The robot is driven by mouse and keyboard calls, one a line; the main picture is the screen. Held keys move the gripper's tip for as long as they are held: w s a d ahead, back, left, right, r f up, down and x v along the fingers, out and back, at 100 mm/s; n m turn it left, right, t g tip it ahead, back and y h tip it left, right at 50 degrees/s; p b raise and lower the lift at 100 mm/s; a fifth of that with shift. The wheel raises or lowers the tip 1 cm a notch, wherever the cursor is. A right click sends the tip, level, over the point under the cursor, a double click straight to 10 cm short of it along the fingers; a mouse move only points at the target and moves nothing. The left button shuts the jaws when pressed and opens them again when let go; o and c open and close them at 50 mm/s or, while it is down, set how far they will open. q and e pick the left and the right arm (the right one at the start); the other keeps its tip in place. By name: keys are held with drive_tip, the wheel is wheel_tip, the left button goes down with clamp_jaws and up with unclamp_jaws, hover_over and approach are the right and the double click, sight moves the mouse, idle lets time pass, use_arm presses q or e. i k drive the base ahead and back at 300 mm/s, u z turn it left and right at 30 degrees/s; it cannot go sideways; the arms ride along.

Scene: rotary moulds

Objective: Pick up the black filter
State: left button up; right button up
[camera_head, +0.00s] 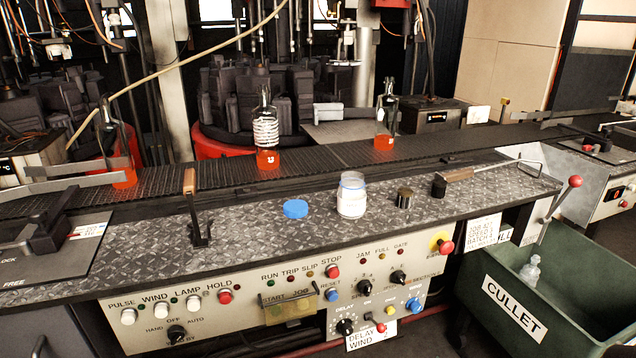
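A small black cylinder (404,196) with a brownish top stands upright on the grey diamond-plate counter (260,235), right of a glass jar; it looks like the black filter. A second dark cylindrical piece (439,187) is just to its right, at the end of a wooden-handled tool (480,174); whether they are joined is hard to tell. Neither of my grippers is in view.
The white-filled jar (352,196) and a blue cap (295,208) stand left of the black cylinder. An upright wooden-handled lever (191,200) is further left. Bottles with orange-glowing bases (266,135) stand on the conveyor behind. A green cullet bin (530,305) is at lower right.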

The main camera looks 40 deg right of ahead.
sight(439, 189)
drive_tip(key=u, duration=1.3)
drive_tip(key=k, duration=1.5)
drive_tip(key=z, duration=1.5)
drive_tip(key=i, duration=0.3)
drive_tip(key=z, duration=0.05)
